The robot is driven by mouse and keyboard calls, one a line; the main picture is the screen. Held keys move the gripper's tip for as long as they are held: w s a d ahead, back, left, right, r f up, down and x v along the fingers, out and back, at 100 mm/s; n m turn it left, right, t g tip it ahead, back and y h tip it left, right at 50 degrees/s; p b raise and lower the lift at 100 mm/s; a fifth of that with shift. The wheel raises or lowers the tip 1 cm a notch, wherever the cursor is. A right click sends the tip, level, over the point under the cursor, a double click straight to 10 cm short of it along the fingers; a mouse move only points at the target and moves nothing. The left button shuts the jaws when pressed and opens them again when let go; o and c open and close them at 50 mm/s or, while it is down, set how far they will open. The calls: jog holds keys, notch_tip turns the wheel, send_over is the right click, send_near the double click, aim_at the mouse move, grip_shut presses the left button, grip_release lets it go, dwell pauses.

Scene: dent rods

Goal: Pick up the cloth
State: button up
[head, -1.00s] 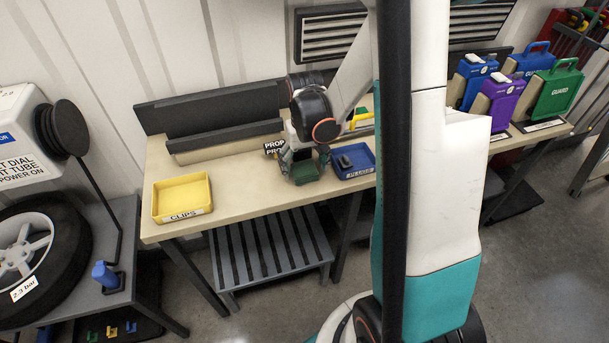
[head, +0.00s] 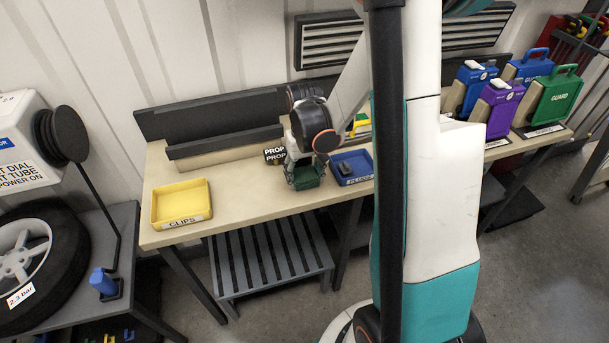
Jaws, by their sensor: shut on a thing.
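My gripper (head: 300,182) points down at a small dark green tray (head: 311,181) on the workbench, left of a blue tray. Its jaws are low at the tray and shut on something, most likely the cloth. My gripper and wrist cover much of the tray. The cloth cannot be made out clearly at this size, so I cannot tell its shape or how it sits between the fingers.
On the bench (head: 240,205), a yellow tray (head: 181,203) stands to the left and a blue tray (head: 352,167) holding a dark object stands close to the right. A black label sign (head: 275,155) is just behind my gripper. Coloured cases (head: 498,108) stand at far right.

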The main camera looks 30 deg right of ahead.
aim_at(304, 174)
notch_tip(304, 174, up, 20)
jog(key=p, duration=0.6)
jog(key=shift+f, duration=0.15)
